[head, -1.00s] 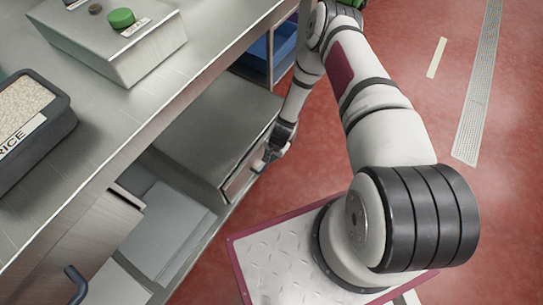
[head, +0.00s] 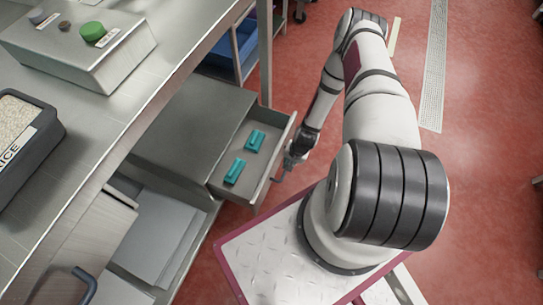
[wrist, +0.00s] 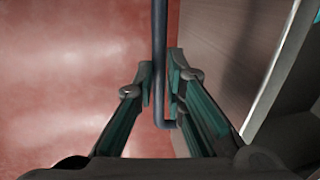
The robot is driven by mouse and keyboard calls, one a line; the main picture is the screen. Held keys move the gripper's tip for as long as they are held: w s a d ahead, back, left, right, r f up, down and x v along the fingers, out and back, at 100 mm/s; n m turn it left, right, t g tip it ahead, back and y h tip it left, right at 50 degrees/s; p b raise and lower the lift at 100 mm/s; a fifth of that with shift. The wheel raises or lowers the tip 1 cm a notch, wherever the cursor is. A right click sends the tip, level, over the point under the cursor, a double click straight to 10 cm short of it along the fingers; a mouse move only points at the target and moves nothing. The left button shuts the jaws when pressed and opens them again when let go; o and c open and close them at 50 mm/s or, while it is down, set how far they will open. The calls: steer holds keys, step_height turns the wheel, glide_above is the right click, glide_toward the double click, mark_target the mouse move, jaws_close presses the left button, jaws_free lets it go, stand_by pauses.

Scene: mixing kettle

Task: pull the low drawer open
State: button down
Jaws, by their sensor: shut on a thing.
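The low drawer (head: 262,168) is a grey metal drawer standing partly out of its cabinet under the counter in the head view. Two teal items (head: 255,141) (head: 234,171) lie inside it. Its front panel (wrist: 215,60) fills the right of the wrist view. My gripper (head: 283,172) is at the outer face of the drawer front. In the wrist view my gripper (wrist: 160,88) has its two fingers on either side of the dark bar handle (wrist: 160,40), shut on it. In the head view the handle is mostly hidden by the gripper.
The steel counter (head: 125,105) above carries a control box with a green button (head: 93,32) and a rice container (head: 22,135). A shelf with grey sheets (head: 155,240) lies nearer. A blue bin (head: 235,50) is behind. Red floor is open to the right.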

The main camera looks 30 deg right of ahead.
steer(key=s+d+p, duration=0.1)
steer(key=s+d, duration=0.6)
steer(key=s, duration=0.3)
steer(key=shift+s+d, duration=0.3)
steer(key=shift+d, duration=0.05)
steer(key=c, duration=1.7)
jaws_free()
steer(key=shift+o, duration=0.2)
step_height(320, 180, up, 12)
steer(key=s+d, duration=0.1)
steer(key=shift+s+d, duration=0.2)
steer(key=shift+s, duration=0.15)
steer(key=shift+f, duration=0.1)
